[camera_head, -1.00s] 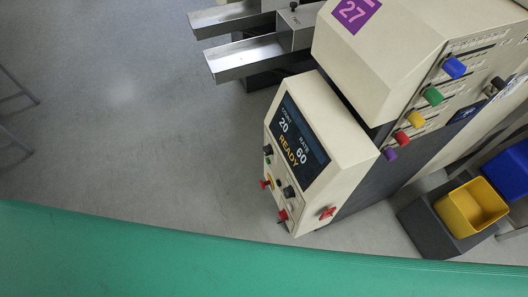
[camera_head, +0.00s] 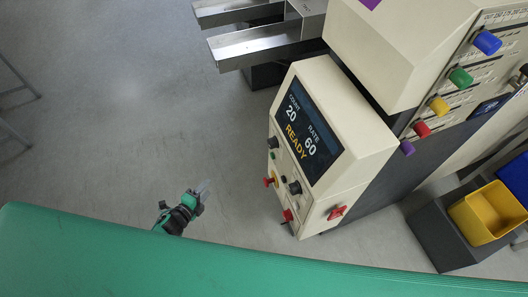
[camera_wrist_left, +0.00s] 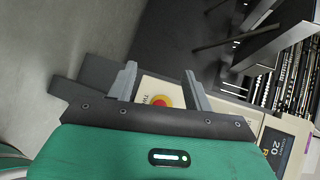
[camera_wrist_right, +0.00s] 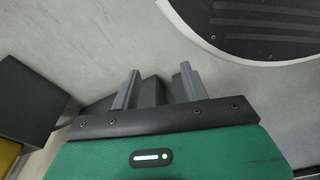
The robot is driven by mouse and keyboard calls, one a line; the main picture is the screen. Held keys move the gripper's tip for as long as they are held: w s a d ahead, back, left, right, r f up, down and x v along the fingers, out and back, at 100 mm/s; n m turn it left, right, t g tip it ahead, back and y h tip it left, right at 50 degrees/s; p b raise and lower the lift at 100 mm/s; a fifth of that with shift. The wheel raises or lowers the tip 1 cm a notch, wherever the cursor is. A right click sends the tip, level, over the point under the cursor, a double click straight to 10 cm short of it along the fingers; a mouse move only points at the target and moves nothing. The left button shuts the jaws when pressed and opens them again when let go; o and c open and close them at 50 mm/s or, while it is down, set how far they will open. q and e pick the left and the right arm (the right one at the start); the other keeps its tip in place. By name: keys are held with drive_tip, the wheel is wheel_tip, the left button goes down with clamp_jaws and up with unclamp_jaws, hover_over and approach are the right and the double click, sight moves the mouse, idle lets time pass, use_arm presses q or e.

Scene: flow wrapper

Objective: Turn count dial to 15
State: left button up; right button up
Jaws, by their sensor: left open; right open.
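The control panel's display (camera_head: 309,131) reads COUNT 20, RATE 60 and READY. Below it are two black knobs, an upper one (camera_head: 272,142) and a lower one (camera_head: 295,187); their labels are too small to read, so I cannot tell which is the count dial. My left gripper (camera_head: 203,187) is open and empty, left of the panel and apart from it. In the left wrist view my left gripper (camera_wrist_left: 160,82) has a red button on yellow (camera_wrist_left: 161,101) showing between its fingers. My right gripper (camera_wrist_right: 157,85) is open and empty over the floor, outside the head view.
A red button (camera_head: 268,181) and red knobs (camera_head: 288,215) sit near the black knobs. A red handle (camera_head: 337,212) is on the side face. Metal chutes (camera_head: 265,43) stand behind. A yellow bin (camera_head: 487,212) is at right. Floor left of the panel is clear.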

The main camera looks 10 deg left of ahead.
sight(269, 144)
use_arm(q)
drive_tip(key=w+d+r+m+g+h+b, duration=0.1)
drive_tip(key=d+r+m+g+h+b, duration=0.3)
drive_tip(key=r+m, duration=0.85)
drive_tip(key=d+r+m+g+h+b, duration=0.15)
drive_tip(key=d+r+m+h, duration=0.45)
drive_tip(key=r+m, duration=0.65)
use_arm(e)
drive_tip(key=w+a+r, duration=0.1)
drive_tip(key=w+r, duration=0.2)
drive_tip(key=r, duration=0.3)
drive_tip(key=w+a+r, duration=0.1)
drive_tip(key=w+r, duration=0.2)
drive_tip(key=r, duration=0.4)
use_arm(q)
drive_tip(key=w+d, duration=0.2)
drive_tip(key=d, duration=0.1)
drive_tip(key=w+d+f+m+p, duration=0.1)
drive_tip(key=w+d, duration=0.1)
drive_tip(key=d, duration=0.2)
drive_tip(key=w+d+f+m+t+h+p, duration=0.1)
drive_tip(key=w+d, duration=0.2)
drive_tip(key=shift+d+f, duration=0.15)
drive_tip(key=shift+d, duration=0.2)
use_arm(e)
wheel_tip(269, 144, down, 6)
drive_tip(key=s, duration=0.1)
drive_tip(key=shift+s+d+f, duration=0.15)
drive_tip(key=shift+s+d, duration=0.05)
drive_tip(key=shift+d, duration=0.25)
